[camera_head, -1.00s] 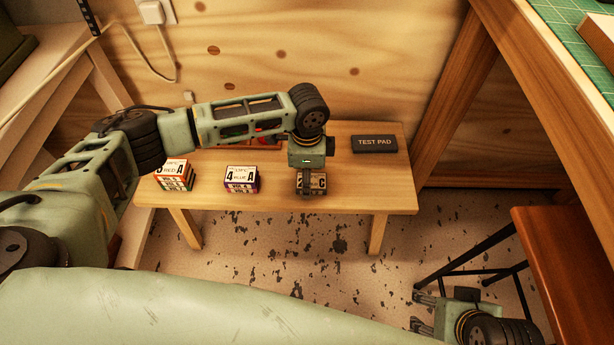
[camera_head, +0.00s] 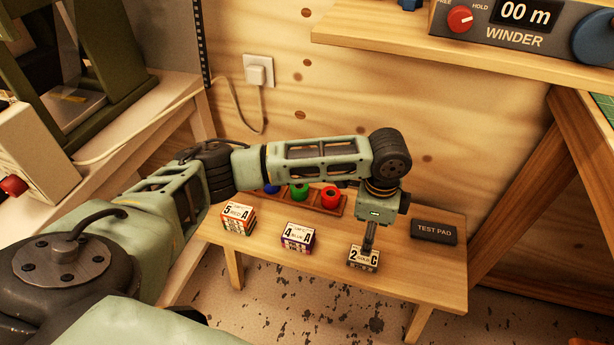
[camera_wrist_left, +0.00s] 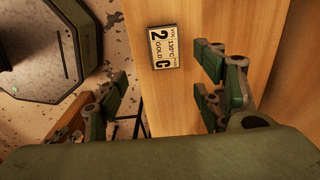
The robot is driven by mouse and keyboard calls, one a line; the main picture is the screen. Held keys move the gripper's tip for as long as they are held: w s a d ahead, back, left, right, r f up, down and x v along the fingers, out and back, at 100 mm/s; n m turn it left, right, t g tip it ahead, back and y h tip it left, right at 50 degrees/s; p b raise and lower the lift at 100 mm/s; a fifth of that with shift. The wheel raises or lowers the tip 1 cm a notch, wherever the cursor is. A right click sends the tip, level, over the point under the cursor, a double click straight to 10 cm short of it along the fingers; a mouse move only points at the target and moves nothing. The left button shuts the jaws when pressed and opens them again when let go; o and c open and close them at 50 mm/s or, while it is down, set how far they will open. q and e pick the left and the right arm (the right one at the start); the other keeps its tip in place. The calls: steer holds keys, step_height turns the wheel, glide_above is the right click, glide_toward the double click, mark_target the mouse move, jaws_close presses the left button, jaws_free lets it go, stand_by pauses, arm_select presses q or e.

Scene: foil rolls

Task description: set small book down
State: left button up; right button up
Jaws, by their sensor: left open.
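The small book (camera_head: 363,258), a small block with a cream label reading "2 GOLD C", rests on the low wooden bench (camera_head: 443,287) near its front edge. In the left wrist view it lies flat on the wood (camera_wrist_left: 163,47), and neither finger touches it there. My left gripper (camera_head: 369,238) points down just above and behind it in the head view. In the left wrist view the fingers (camera_wrist_left: 162,88) are wide apart with nothing between them. My right gripper is not in view.
Blocks labelled "5 A" (camera_head: 237,217) and "4 BLUE A" (camera_head: 298,237) stand to the left on the bench. A dark test pad (camera_head: 433,231) lies to the right. A rack with blue, green and red rolls (camera_head: 330,198) is behind my forearm.

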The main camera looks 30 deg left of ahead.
arm_select(q)
steer(key=s+d+f+n+t+h, duration=0.2)
steer(key=s+d+f+n+h, duration=0.25)
steer(key=s+d+f, duration=0.45)
steer(key=s+a+f+n+y, duration=0.2)
steer(key=s+a+n, duration=0.2)
steer(key=s+a, duration=0.2)
steer(key=s+a+f+n+t+y, duration=0.1)
steer(key=s+a+f+n+y, duration=0.1)
steer(key=s+a+n, duration=0.2)
steer(key=s+a, duration=0.3)
steer(key=a, duration=0.2)
steer(key=shift+s+a+f, duration=0.15)
steer(key=shift+s+a, duration=0.05)
steer(key=shift+a, duration=0.05)
steer(key=shift+y, duration=0.25)
